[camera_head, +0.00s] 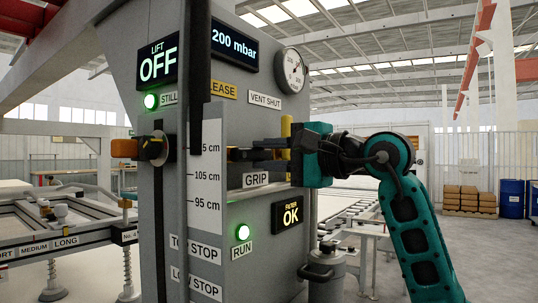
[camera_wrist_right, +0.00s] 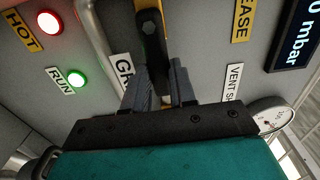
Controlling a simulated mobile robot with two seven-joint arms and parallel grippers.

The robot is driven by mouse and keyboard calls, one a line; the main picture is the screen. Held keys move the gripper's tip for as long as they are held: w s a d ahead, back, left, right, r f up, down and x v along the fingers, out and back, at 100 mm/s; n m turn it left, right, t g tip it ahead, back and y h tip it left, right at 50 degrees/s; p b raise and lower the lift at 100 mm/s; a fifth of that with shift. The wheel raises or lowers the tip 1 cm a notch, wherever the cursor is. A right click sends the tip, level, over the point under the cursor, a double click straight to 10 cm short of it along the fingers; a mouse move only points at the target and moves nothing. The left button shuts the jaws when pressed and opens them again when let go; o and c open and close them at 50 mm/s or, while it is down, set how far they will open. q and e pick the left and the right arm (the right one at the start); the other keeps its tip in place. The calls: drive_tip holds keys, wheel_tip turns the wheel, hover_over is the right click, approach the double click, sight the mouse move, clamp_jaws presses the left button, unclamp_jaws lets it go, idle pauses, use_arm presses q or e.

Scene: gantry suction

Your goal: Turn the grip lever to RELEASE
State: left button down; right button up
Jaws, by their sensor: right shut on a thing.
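The grip lever (camera_wrist_right: 153,45) is a dark bar with a yellow-orange part, on the grey panel. In the head view, a black post hides part of the lever area. My right gripper (camera_wrist_right: 160,92) is shut on the lever, with one finger on each side of it. In the head view, my right gripper (camera_head: 268,149) reaches in from the right, just above the GRIP label (camera_head: 255,179). The yellow RELEASE label (camera_head: 222,90) is above the gripper, partly hidden by the post. My left gripper is not in view.
The black post (camera_head: 199,70) hangs in front of the panel beside a height scale (camera_head: 205,175). An orange-knobbed handle (camera_head: 124,148) sticks out left. A round gauge (camera_head: 292,70) and a 200 mbar display (camera_head: 234,45) are above. A green RUN lamp (camera_head: 243,232) is lit below.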

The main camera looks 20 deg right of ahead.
clamp_jaws()
